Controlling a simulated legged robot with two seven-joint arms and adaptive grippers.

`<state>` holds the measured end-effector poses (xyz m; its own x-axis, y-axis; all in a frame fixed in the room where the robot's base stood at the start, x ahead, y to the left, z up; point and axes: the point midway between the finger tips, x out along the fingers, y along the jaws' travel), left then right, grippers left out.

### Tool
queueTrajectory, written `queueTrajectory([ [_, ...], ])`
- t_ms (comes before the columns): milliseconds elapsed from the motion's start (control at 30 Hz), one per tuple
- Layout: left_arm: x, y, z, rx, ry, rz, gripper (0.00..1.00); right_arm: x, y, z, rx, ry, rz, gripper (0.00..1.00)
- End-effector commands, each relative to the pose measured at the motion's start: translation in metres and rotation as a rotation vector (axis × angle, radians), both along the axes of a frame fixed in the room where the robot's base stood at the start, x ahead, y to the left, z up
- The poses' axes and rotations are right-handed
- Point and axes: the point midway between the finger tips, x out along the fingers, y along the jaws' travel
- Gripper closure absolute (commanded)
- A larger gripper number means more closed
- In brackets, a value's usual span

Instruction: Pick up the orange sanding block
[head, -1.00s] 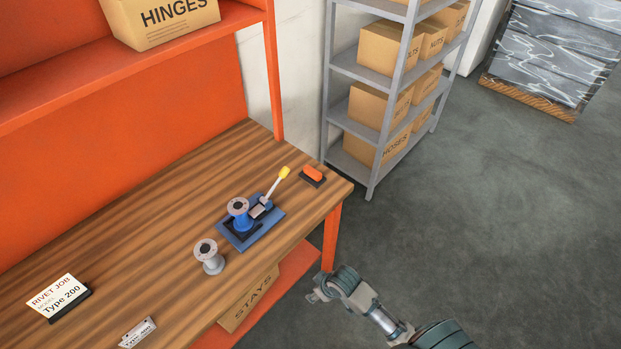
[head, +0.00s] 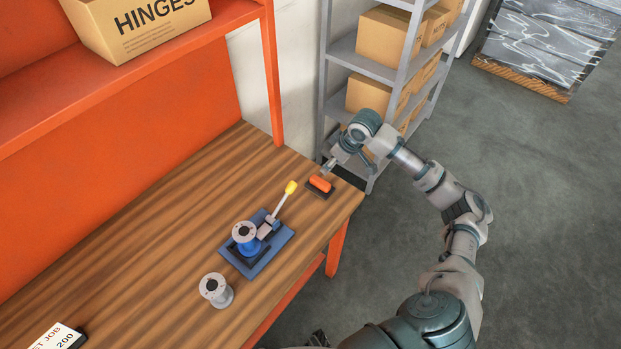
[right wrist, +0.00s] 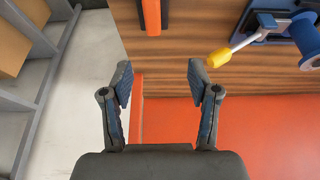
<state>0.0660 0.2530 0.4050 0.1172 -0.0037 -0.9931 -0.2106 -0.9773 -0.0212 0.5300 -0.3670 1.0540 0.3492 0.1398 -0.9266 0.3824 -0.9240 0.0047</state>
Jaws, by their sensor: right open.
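The orange sanding block (head: 320,184) sits on a dark base near the far right corner of the wooden workbench (head: 150,215). In the right wrist view the block (right wrist: 152,14) shows at the top edge, partly cut off, ahead of the fingertips and slightly left of centre. My right gripper (head: 329,167) is right beside the block in the head view, at the bench's far edge. In the right wrist view the gripper (right wrist: 160,85) is open and empty, its fingers apart from the block. My left gripper is not seen.
A blue fixture (head: 258,250) with a yellow-tipped lever (head: 291,187) holds a blue spool near the block. A grey spool (head: 216,290) stands closer. A metal shelf (head: 345,55) with cardboard boxes is behind my right arm.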

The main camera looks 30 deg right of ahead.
Motion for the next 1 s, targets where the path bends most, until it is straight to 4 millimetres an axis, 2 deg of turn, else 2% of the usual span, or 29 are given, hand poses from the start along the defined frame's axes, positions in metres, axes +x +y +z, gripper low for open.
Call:
queueTrajectory([
  [200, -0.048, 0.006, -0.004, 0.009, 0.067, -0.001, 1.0, 0.018, 0.002, -0.051, 0.004, 0.01, -0.001, 0.4],
  [333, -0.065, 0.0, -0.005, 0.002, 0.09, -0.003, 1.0, 0.031, 0.007, -0.079, 0.004, 0.011, -0.001, 0.4],
  [433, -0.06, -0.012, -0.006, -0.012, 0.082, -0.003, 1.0, 0.038, 0.012, -0.096, 0.002, 0.009, 0.0, 0.4],
  [500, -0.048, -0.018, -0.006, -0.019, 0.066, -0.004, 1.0, 0.041, 0.014, -0.103, -0.001, 0.007, 0.0, 0.4],
  [600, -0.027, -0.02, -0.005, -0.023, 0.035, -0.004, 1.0, 0.043, 0.018, -0.108, -0.003, 0.005, 0.001, 0.4],
  [700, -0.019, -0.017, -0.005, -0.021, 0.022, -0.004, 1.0, 0.045, 0.019, -0.115, -0.004, 0.007, 0.001, 0.4],
  [1000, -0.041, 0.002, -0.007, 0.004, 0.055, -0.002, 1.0, 0.062, 0.015, -0.157, 0.0, 0.007, -0.001, 0.4],
])
